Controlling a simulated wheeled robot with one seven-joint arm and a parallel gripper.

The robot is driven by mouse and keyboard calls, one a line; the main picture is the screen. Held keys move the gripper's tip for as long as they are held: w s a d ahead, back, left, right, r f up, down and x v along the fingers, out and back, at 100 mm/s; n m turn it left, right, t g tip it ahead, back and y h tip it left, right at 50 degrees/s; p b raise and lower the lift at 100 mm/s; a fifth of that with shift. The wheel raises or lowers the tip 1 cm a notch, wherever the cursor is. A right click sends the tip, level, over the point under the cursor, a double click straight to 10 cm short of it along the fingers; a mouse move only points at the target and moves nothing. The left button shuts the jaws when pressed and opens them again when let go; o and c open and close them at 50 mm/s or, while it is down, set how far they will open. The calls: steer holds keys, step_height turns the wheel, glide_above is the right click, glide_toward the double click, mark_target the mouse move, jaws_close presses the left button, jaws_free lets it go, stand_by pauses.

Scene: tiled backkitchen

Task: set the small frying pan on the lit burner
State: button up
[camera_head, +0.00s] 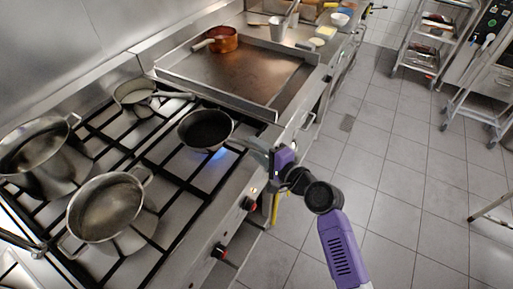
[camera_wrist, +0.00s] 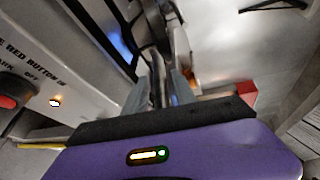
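The small frying pan (camera_head: 206,129), dark inside, is at the front right of the stove, level or nearly so. Its handle points right, towards my gripper (camera_head: 268,153). The gripper's fingers are closed around the handle at the stove's front edge; in the wrist view the fingers (camera_wrist: 166,92) have the handle between them. A blue flame of the lit burner (camera_head: 220,156) shows just below and in front of the pan; a blue glow also shows in the wrist view. The pan hides most of this burner. I cannot tell whether the pan touches the grate.
A steel pot (camera_head: 105,207) stands front left, a larger pot (camera_head: 35,146) behind it. A light-handled pan (camera_head: 135,92) sits behind the frying pan. A griddle (camera_head: 240,72) with a copper pan (camera_head: 222,39) lies beyond.

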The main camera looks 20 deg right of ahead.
steer(key=shift+o, duration=0.3)
steer(key=shift+r, duration=0.25)
steer(key=b+v, duration=0.2)
steer(key=v, duration=1)
steer(key=s+a+f+n+g+h, duration=0.1)
steer(key=s+f+n+h, duration=0.2)
steer(key=s, duration=0.5)
steer(key=s+a+f+n+h, duration=0.15)
steer(key=s+f, duration=0.25)
steer(key=s, duration=0.4)
steer(key=s+a+r+n, duration=0.1)
steer(key=s+r+n, duration=0.7)
steer(key=s+n, duration=0.4)
steer(key=shift+s+t, duration=0.3)
steer(key=shift+s, duration=0.9)
